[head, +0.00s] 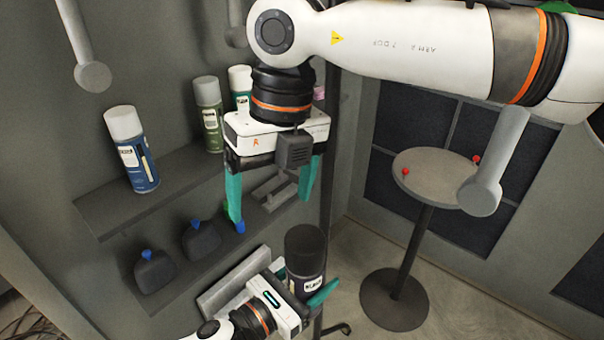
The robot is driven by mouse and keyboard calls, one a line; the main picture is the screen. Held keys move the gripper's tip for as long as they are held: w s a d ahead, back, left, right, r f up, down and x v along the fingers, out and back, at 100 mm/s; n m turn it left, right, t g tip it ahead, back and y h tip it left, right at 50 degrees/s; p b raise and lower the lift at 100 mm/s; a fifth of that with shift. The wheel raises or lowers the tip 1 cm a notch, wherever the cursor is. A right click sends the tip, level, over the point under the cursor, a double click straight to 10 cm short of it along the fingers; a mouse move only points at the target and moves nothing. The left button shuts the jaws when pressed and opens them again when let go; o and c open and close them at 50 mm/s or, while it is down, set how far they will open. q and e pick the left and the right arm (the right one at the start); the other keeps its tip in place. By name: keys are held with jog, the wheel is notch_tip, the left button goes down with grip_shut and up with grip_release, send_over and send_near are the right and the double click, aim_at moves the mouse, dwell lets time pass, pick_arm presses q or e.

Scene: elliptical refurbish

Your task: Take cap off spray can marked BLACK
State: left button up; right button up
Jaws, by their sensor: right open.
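A dark spray can with a black cap (306,243) stands upright at the lower middle; its white label (312,286) is partly hidden and too small to read surely. My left gripper (300,280) comes in from below, with its teal fingers on either side of the can's body, and it looks shut on it. My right gripper (271,207) points down with its teal fingers wide apart and nothing between them. In the picture it is above and to the left of the black cap, apart from it.
Blue (138,160), green (210,120) and teal-labelled (241,88) spray cans stand on the upper shelf (120,205). Dark bottles with blue tops (155,270) sit lower. A round table (440,172) with red knobs stands at right; floor between is clear.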

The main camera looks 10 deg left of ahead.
aim_at(301, 238)
jog(key=shift+t+h, duration=0.5)
jog(key=shift+h, duration=0.2)
jog(key=d+f, duration=0.1)
jog(key=f, duration=0.2)
jog(key=w+d+f, duration=0.1)
jog(key=f, duration=0.3)
jog(key=d+f, duration=0.1)
jog(key=f, duration=0.2)
jog(key=shift+w+d+f, duration=0.15)
jog(key=shift+w+f, duration=0.1)
jog(key=shift+f, duration=0.05)
jog(key=c, duration=1.2)
jog(key=shift+r, duration=0.25)
jog(key=shift+r, duration=0.9)
